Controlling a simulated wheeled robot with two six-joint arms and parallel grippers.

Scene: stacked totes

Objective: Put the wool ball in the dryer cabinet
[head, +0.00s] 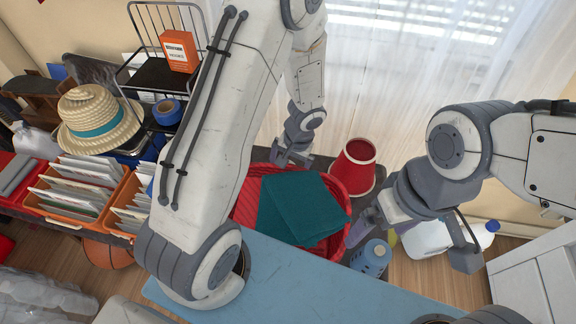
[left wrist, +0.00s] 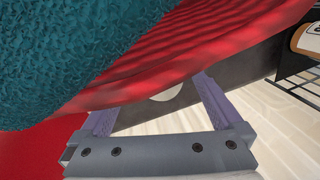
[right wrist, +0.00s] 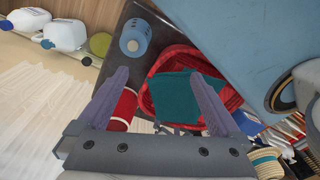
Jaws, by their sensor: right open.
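The red basket (head: 345,238) holds a folded teal cloth (head: 300,208). A red cup-shaped container (head: 354,168), a blue bottle (head: 371,259) and a white jug (head: 428,238) stand nearby. A light-blue surface (head: 290,285) lies in front. Orange crates and a straw hat (head: 97,117) are left.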

